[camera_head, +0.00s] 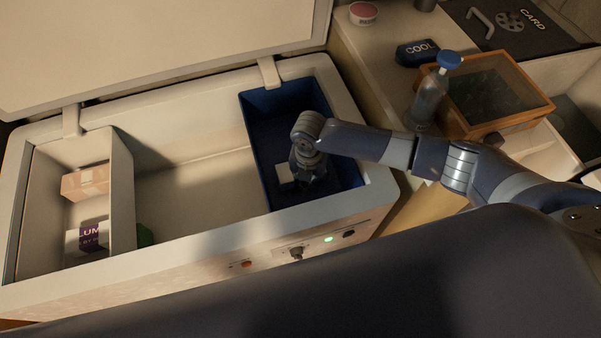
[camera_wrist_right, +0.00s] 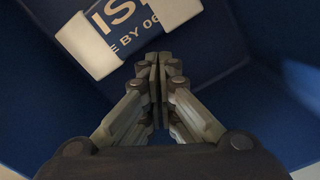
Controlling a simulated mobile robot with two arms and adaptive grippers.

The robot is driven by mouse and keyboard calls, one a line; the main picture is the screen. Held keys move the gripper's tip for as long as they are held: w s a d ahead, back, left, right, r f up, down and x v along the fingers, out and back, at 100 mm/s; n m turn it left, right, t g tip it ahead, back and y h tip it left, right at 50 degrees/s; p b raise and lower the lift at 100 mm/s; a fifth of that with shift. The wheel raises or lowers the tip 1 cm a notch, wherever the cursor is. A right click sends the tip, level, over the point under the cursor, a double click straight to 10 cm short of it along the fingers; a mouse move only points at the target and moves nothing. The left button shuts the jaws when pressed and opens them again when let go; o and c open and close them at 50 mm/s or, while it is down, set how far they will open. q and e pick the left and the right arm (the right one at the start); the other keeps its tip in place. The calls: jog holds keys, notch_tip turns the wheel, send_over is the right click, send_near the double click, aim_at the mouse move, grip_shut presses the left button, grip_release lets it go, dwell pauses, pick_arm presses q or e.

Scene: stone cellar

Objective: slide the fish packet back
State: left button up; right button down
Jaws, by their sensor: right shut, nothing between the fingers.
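The fish packet is a white and blue pack with partly cut-off lettering; in the right wrist view the packet (camera_wrist_right: 120,28) lies in a blue bin, just past my fingertips and a little left. In the head view a white bit of the packet (camera_head: 285,173) shows beside the gripper; the rest is hidden. The blue bin (camera_head: 262,125) stands at the right end of the open chest freezer. My right gripper (camera_head: 308,172) reaches down inside it; in the right wrist view the gripper (camera_wrist_right: 160,70) is shut and empty. I cannot tell if it touches the packet. My left gripper is not in view.
The freezer's rim (camera_head: 385,185) and the blue bin's walls surround my right gripper. A white bin (camera_head: 122,190) at the left holds cartons. The freezer's middle is mostly bare. A bottle (camera_head: 429,97) and a wooden box (camera_head: 540,102) stand to the right, near my arm.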

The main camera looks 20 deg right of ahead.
jog(key=shift+f+b, duration=1.4)
jog(key=shift+f, duration=0.85)
jog(key=shift+w, duration=0.1)
